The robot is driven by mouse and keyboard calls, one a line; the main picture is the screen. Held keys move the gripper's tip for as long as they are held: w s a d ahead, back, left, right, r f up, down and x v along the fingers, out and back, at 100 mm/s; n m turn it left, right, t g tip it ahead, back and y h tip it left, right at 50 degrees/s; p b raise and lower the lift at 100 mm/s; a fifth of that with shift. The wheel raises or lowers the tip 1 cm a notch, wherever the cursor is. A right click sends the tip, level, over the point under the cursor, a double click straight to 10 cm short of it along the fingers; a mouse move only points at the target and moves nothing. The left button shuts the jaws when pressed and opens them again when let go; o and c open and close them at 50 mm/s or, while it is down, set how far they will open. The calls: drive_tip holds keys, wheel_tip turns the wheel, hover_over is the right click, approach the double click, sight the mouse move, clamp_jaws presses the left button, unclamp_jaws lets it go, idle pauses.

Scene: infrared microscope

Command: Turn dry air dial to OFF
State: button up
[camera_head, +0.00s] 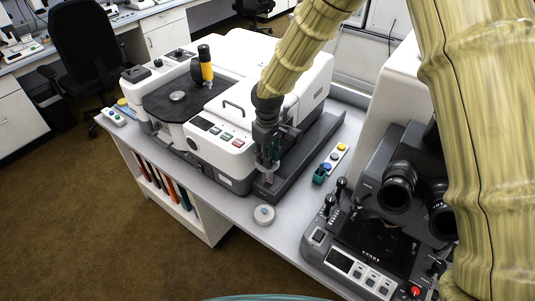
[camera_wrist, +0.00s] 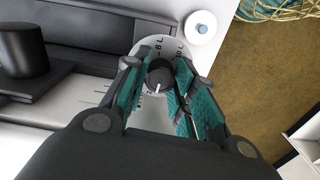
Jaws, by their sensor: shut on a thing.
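The dial is in the wrist view: a black knob (camera_wrist: 160,76) with a white pointer line, on a light grey round plate (camera_wrist: 152,44) with dark lettering that I cannot read fully. The pointer line points toward the bottom of the picture, toward my wrist. My gripper (camera_wrist: 159,72) has its teal-padded fingers on both sides of the knob and is shut on it. In the head view my gripper (camera_head: 268,166) points down at the front right corner of the white microscope unit; the dial is mostly hidden there by the fingers.
A small white round piece (camera_head: 264,215) sits on the bench in front of the gripper; it also shows in the wrist view (camera_wrist: 200,27). A strip of coloured buttons (camera_head: 331,164) and a black microscope (camera_head: 390,200) stand to the right. The white instrument (camera_head: 225,110) fills the left.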

drive_tip(key=n+p, duration=0.1)
drive_tip(key=n, duration=0.3)
drive_tip(key=shift+s+f+n, duration=0.1)
drive_tip(key=shift+s+n, duration=0.05)
drive_tip(key=shift+n, duration=0.15)
drive_tip(key=shift+n+p, duration=0.3)
drive_tip(key=shift+n, duration=1.2)
drive_tip(key=o, duration=1)
drive_tip(key=shift+o, duration=0.2)
drive_tip(key=shift+r, duration=0.45)
wheel_tip(320, 180, up, 11)
